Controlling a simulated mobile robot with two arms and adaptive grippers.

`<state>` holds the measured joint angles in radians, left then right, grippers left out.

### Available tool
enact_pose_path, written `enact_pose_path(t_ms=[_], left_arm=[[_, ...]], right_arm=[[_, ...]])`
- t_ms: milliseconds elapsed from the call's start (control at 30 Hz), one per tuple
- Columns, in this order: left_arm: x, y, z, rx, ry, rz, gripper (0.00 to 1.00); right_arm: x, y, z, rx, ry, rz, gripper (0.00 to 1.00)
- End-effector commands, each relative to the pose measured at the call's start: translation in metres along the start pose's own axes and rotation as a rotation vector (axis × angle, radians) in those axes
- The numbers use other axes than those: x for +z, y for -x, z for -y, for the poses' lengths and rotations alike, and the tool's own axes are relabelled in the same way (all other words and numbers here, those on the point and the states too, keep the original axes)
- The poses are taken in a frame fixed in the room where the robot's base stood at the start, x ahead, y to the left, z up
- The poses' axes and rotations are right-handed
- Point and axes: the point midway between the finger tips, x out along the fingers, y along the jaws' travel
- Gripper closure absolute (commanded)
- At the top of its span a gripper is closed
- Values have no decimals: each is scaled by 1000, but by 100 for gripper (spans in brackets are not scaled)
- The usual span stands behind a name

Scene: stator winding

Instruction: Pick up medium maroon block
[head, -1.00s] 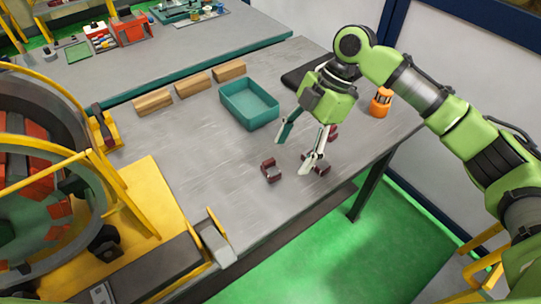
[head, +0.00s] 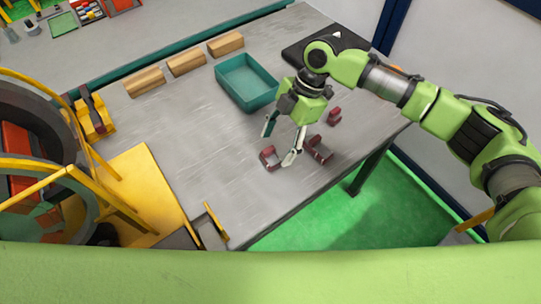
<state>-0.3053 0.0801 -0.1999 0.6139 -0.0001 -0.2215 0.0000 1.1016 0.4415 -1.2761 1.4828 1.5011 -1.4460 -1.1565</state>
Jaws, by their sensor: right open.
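Three maroon blocks are on the grey table (head: 200,150). One (head: 270,159), which looks middle-sized, is near the front edge. A larger one (head: 319,151) lies to its right, and a smaller one (head: 334,116) is farther back. My right gripper (head: 279,147) is open and empty, pointing down. Its fingers are spread around and just above the middle-sized block. The right fingertip partly hides the gap between this block and the larger one; I cannot tell if it touches either. My left gripper is out of view.
A teal bin (head: 247,84) stands behind the gripper. Several wooden blocks (head: 187,62) line the table's back left. A dark mat (head: 322,47) lies at the back right. Yellow machinery (head: 140,200) borders the left. The table's middle is clear.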

Motion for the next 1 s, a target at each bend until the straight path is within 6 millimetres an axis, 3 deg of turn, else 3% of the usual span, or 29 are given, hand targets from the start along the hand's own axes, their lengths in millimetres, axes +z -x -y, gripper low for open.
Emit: enact_pose_path(t_ms=[100, 167, 300, 567, 600, 667, 800, 833, 1000], left_arm=[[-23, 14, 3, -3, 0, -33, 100], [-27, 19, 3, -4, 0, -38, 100], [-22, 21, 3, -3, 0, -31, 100], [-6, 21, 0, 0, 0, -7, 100], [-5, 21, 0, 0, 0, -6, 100], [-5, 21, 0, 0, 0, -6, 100], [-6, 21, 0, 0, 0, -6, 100], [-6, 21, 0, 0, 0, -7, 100], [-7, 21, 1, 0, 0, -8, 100]], right_arm=[[-6, -14, -1, -5, 1, -2, 39], [-6, -23, -2, -4, 1, -1, 39], [-5, -42, -2, -4, -1, -1, 39], [-4, -47, -3, -1, -1, -1, 39], [-4, -47, -3, -1, -1, -1, 42], [-4, -47, -3, -1, -1, -1, 57], [-4, -47, -3, -1, 0, -1, 93], [-4, -47, -3, -1, -1, -1, 97], [-5, -46, -4, 1, 0, -2, 97]])
